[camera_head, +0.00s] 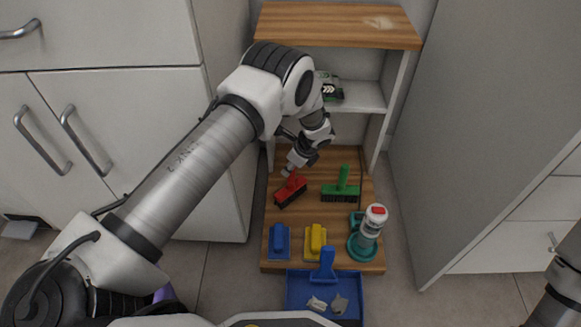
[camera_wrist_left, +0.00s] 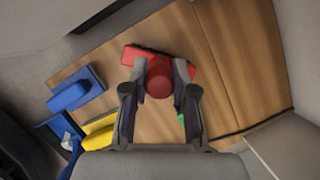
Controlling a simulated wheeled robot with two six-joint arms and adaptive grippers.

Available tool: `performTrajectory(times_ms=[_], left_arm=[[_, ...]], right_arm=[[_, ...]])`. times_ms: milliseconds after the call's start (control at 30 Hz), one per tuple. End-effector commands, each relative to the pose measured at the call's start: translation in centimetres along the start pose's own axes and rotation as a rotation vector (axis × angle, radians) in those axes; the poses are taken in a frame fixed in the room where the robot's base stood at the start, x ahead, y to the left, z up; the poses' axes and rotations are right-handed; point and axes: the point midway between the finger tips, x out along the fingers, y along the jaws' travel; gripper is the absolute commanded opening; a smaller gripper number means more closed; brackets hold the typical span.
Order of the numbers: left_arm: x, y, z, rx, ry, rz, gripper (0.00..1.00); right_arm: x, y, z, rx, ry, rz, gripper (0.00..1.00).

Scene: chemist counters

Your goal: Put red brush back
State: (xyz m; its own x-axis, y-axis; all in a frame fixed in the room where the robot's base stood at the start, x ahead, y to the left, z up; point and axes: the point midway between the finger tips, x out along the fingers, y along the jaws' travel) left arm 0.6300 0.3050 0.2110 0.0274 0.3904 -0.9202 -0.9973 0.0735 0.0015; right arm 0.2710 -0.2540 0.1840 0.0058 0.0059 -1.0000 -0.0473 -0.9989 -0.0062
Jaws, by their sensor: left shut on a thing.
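The red brush (camera_head: 291,193) has dark bristles and lies at the left of the low wooden board (camera_head: 318,220), on it or just above it; I cannot tell which. My left gripper (camera_head: 289,172) reaches down over it and is shut on its upright handle. In the left wrist view the round red handle end (camera_wrist_left: 159,80) sits between the two fingers of my left gripper (camera_wrist_left: 159,72). The brush's red body (camera_wrist_left: 183,66) extends beyond the fingers. My right gripper is not in view.
On the board are a green brush (camera_head: 342,190) right of the red one, a blue tool (camera_head: 279,241), a yellow tool (camera_head: 316,240) and a bottle (camera_head: 371,222). A blue dustpan (camera_head: 326,287) lies in front. White cabinets (camera_head: 130,130) flank the shelf unit (camera_head: 345,25).

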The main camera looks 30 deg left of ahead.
Motion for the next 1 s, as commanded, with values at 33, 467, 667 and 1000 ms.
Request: performTrajectory(times_ms=[33,467,667,1000], left_arm=[[0.1,0.0,0.0,0.0,0.0,0.0,0.37],[-0.8,0.0,0.2,0.0,0.0,-0.001,0.52],[-5.5,-0.1,0.4,0.001,0.0,-0.003,0.52],[-12.1,0.0,0.2,0.001,-0.001,0.0,0.52]], right_arm=[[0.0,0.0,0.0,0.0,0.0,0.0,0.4],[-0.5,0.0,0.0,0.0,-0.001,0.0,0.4],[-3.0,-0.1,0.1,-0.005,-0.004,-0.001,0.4],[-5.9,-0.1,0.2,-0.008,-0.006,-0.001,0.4]])
